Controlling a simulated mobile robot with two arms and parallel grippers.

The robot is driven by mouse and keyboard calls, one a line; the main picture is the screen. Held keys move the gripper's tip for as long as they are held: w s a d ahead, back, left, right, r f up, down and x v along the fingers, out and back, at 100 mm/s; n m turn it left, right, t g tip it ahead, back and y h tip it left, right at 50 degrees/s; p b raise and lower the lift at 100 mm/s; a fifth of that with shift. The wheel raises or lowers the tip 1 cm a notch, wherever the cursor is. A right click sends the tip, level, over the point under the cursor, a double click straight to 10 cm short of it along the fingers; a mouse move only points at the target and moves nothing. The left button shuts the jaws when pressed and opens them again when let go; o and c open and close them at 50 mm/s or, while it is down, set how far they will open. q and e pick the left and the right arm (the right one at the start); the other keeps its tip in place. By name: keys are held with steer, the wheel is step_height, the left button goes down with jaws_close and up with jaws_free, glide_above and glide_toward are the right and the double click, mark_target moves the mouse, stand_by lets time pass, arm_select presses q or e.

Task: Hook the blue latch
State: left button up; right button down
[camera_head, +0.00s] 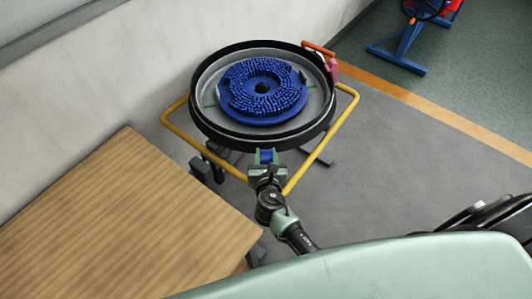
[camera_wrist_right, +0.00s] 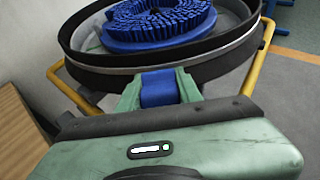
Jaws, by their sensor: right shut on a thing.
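The blue latch (camera_head: 266,156) is at the near side of a round black-rimmed tank. It also shows in the right wrist view (camera_wrist_right: 159,88), just below the tank's dark rim. My right gripper (camera_head: 265,158) is shut on the blue latch, with one green finger on each side of it. Whether the latch's upper end is hooked on the rim cannot be told, as the rim and fingers hide it. My left gripper is not in view.
The round tank (camera_head: 207,116) holds a blue brush disc (camera_head: 262,86). A yellow tube frame (camera_head: 229,169) surrounds it. A pink-red part (camera_head: 332,70) and an orange bar (camera_head: 318,48) sit at its far right. A wooden table (camera_head: 120,215) stands at left, near my right arm. Grey floor is clear at right.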

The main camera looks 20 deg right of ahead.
steer(key=c, duration=1)
jaws_free()
steer(key=shift+o, duration=0.2)
steer(key=v, duration=0.8)
steer(key=shift+b, duration=0.3)
